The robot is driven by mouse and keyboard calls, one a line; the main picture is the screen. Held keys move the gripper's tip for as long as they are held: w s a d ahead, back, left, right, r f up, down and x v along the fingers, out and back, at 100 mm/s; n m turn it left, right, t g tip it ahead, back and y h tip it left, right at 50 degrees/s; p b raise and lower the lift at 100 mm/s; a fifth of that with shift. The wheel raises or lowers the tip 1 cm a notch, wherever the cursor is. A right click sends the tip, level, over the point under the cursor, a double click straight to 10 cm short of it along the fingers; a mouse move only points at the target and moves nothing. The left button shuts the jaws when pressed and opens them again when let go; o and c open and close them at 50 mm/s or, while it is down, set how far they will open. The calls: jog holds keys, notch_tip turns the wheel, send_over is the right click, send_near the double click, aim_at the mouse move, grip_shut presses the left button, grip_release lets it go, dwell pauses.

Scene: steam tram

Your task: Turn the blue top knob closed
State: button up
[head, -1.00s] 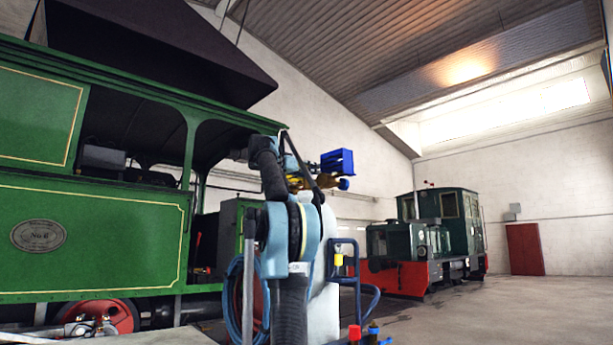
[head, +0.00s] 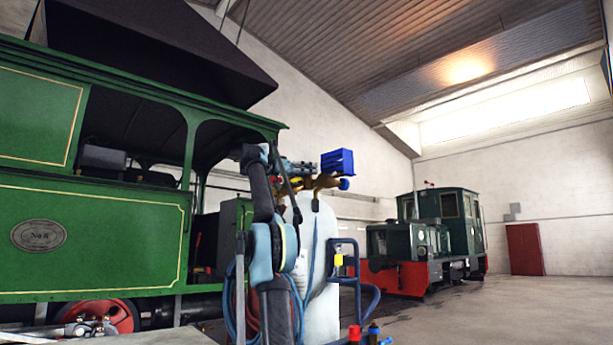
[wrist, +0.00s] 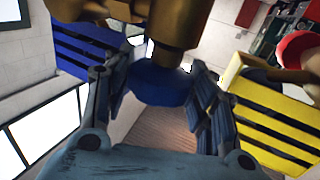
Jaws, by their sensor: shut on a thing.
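In the wrist view a round blue knob (wrist: 160,88) sits on the end of a brass valve body (wrist: 172,22). My gripper (wrist: 162,95) has a finger on each side of the knob and is shut on it. In the head view my gripper (head: 312,168) is at the brass fittings (head: 326,182) above a white gas cylinder (head: 321,275). The knob it holds cannot be made out there. Another small blue knob (head: 344,184) shows at the right end of the brass fittings.
A blue cart frame (head: 362,290) stands beside the cylinder. A green tram (head: 100,230) is at the left. Open floor (head: 500,310) lies to the right.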

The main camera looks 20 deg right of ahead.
jog(key=shift+w+m+g, duration=0.1)
jog(key=shift+m+g, duration=0.4)
jog(key=shift+g, duration=0.3)
jog(key=o, duration=0.8)
jog(key=shift+w, duration=0.1)
jog(key=shift+w+a, duration=0.15)
jog(key=shift+a, duration=1.1)
jog(key=shift+w+a, duration=0.2)
jog(key=shift+a, duration=1.1)
jog(key=shift+w+a, duration=0.15)
jog(key=shift+a, duration=1.1)
